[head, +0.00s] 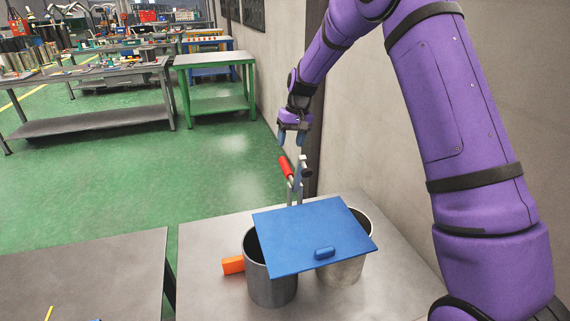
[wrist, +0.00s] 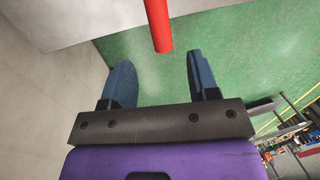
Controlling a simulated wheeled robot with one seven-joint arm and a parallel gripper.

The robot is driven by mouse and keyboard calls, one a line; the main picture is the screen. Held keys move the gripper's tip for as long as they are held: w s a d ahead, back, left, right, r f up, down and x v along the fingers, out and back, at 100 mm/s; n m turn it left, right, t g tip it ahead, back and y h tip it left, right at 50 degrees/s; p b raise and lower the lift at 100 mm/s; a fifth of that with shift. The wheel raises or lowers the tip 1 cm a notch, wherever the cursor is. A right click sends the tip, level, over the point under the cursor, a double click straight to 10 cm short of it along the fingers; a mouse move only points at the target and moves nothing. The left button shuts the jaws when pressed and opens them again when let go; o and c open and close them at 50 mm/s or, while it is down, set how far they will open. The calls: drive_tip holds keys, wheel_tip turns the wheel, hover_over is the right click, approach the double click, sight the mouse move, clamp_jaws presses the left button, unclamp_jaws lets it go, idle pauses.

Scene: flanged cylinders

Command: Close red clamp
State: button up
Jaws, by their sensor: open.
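The red clamp's handle (head: 287,168) stands up at a tilt behind the blue plate in the head view. Its grey metal body (head: 297,188) rises beside the handle, and its lower part is hidden by the plate. In the wrist view the red handle (wrist: 158,25) reaches down from the top edge, its end just beyond and between my fingertips. My gripper (head: 291,139) is above the handle in the head view, with blue fingers pointing down. In the wrist view my gripper (wrist: 160,75) is open and empty.
A blue plate (head: 300,235) with a small blue handle lies over two metal cylinders (head: 270,285) on a grey table (head: 205,240). An orange block (head: 233,265) sits at the left cylinder. A wall is close on the right. Green floor (head: 140,180) is clear to the left.

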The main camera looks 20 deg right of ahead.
sight(286, 162)
drive_tip(key=f, duration=0.3)
drive_tip(key=a+f, duration=0.1)
drive_tip(key=f, duration=0.4)
drive_tip(key=shift+a+f, duration=0.4)
clamp_jaws()
drive_tip(key=shift+r, duration=0.1)
